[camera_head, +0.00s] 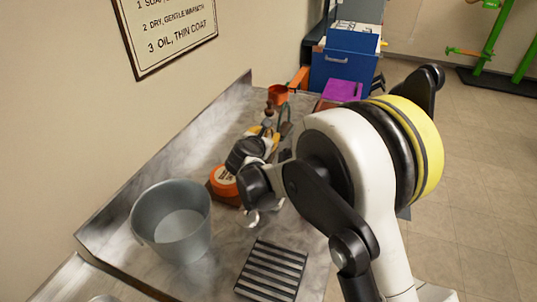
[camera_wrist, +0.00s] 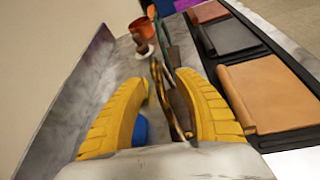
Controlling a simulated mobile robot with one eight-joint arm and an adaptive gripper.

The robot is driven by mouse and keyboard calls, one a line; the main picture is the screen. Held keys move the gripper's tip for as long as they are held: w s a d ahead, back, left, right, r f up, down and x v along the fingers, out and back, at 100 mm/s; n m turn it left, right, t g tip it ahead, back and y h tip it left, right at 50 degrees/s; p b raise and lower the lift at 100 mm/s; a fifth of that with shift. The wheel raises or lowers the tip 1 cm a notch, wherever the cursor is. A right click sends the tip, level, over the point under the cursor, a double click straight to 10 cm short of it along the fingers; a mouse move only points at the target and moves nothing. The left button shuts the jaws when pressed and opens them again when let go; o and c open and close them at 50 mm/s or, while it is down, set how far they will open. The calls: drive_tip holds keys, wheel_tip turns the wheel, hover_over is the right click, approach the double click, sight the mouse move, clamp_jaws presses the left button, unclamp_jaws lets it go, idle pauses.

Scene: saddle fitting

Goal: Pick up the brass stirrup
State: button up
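The brass stirrup (camera_wrist: 172,98) appears in the wrist view as a narrow brown-gold loop seen nearly edge-on. It lies between the two yellow fingers of my gripper (camera_wrist: 157,82), close to the right finger, with a clear gap to the left one. I cannot tell whether the right finger touches it. The fingers are spread apart. In the head view my gripper (camera_head: 264,133) is over the far part of the counter, and my arm hides much of that area. I cannot make out the stirrup clearly there.
An orange pot (camera_wrist: 143,28) and dark green item (camera_wrist: 171,42) stand beyond. A blue item (camera_wrist: 141,128) is by the left finger. Leather pieces (camera_wrist: 268,92) lie at right. A grey bucket (camera_head: 172,218), an orange tin (camera_head: 223,180) and a slatted rack (camera_head: 271,271) are nearer on the counter.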

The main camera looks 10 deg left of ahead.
drive_tip(key=shift+x, duration=0.85)
drive_tip(key=shift+s, duration=0.15)
clamp_jaws()
drive_tip(key=shift+r, duration=0.1)
